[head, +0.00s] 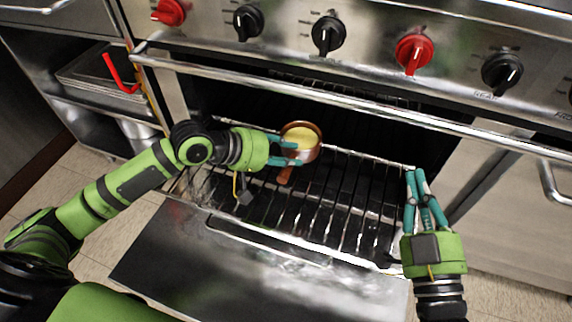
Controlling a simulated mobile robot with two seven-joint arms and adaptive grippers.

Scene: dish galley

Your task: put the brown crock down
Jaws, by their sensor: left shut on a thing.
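The brown crock (316,151) is a small round pot with pale yellow contents and a short brown handle pointing toward the front. My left gripper (291,152) is shut on its left side. The crock looks upright, over the back part of the pulled-out wire oven rack (335,205). I cannot tell whether its base touches the bars. My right gripper (415,173) is at the rack's right edge, with its fingertips close together. I cannot tell whether they pinch the rack.
The oven door (250,270) hangs open below the rack. A long handle bar (330,95) crosses above the oven opening, under a row of red and black knobs. The rack's front and right parts are bare. A shelf with trays (95,82) stands at left.

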